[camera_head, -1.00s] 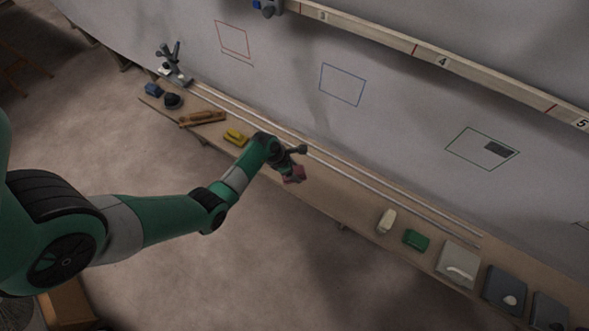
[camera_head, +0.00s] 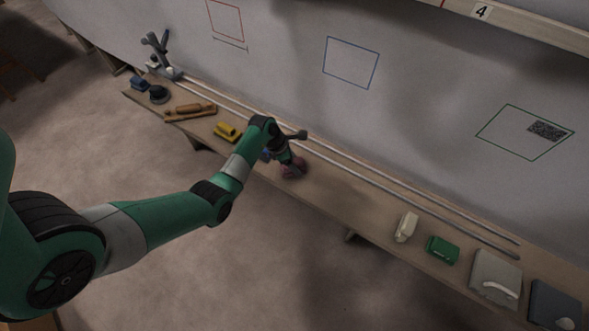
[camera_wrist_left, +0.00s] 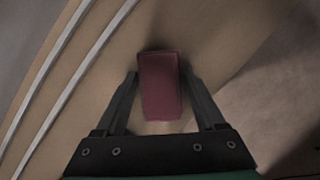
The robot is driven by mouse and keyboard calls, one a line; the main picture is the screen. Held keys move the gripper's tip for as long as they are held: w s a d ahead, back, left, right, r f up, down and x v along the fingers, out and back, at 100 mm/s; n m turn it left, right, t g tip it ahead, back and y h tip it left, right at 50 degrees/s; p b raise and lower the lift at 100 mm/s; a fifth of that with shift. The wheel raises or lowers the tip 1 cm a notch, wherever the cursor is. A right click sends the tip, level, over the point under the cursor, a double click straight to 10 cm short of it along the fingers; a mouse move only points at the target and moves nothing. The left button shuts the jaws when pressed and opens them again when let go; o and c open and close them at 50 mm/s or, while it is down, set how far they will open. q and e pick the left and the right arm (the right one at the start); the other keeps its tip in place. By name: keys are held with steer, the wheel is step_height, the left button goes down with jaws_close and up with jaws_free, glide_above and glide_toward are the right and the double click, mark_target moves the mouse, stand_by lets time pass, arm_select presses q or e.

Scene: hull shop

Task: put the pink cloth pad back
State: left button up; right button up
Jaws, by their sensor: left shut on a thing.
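The pink cloth pad (camera_head: 294,168) is a small dark pink block at the tip of my left gripper (camera_head: 286,160), over the middle of the wooden bench. In the left wrist view the pad (camera_wrist_left: 161,85) sits between the two fingers of my left gripper (camera_wrist_left: 161,88), which is shut on it. The pad is close above the bench or touching it; I cannot tell which. My right gripper is in neither view.
The long wooden bench (camera_head: 335,193) runs along the hull wall, with two metal rails (camera_head: 400,193) at its back. A yellow block (camera_head: 227,131) and a wooden tool (camera_head: 190,112) lie left of my gripper. A cream block (camera_head: 405,227) and green block (camera_head: 442,250) lie right, with bare bench between.

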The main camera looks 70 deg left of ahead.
arm_select(q)
steer(key=shift+f, duration=0.5)
steer(key=shift+r, duration=0.2)
steer(key=shift+f, duration=0.2)
steer(key=o, duration=1.2)
steer(key=shift+o, duration=0.2)
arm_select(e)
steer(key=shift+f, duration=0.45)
arm_select(q)
steer(key=shift+r, duration=0.1)
